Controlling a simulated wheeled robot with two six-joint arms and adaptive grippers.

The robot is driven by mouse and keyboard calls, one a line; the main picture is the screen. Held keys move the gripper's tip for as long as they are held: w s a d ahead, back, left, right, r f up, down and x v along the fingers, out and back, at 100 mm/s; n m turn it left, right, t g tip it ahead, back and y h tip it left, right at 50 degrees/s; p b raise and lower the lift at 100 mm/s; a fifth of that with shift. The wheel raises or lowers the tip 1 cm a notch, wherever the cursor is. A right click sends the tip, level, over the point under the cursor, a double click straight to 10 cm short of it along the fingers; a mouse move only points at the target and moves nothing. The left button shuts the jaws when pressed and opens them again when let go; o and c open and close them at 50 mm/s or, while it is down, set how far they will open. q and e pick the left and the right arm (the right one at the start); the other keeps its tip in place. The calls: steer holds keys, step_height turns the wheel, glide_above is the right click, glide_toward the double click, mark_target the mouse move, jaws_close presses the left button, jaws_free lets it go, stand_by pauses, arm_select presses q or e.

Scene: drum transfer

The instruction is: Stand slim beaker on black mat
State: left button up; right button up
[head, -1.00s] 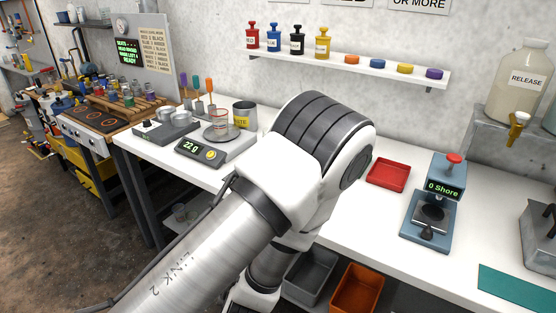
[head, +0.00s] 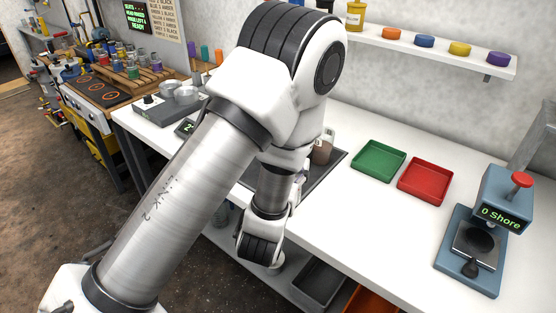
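The black mat (head: 326,171) lies on the white bench, with its left part hidden behind my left arm. A small container with brownish contents (head: 322,152) is at the mat's back edge, partly covered by the arm. I cannot tell whether it is the slim beaker, and no other slim beaker is clearly visible. My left arm fills the middle of the head view and its wrist hangs at the bench's front edge. The fingers of my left gripper are not visible. My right gripper is not in view.
A green tray (head: 379,160) and a red tray (head: 425,181) sit right of the mat. A blue hardness tester (head: 482,240) stands further right. A hot plate unit (head: 165,108) is at the left. Bare bench lies in front of the trays.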

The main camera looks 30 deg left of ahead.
arm_select(q)
steer(key=b, duration=0.1)
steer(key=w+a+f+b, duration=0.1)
steer(key=b, duration=0.1)
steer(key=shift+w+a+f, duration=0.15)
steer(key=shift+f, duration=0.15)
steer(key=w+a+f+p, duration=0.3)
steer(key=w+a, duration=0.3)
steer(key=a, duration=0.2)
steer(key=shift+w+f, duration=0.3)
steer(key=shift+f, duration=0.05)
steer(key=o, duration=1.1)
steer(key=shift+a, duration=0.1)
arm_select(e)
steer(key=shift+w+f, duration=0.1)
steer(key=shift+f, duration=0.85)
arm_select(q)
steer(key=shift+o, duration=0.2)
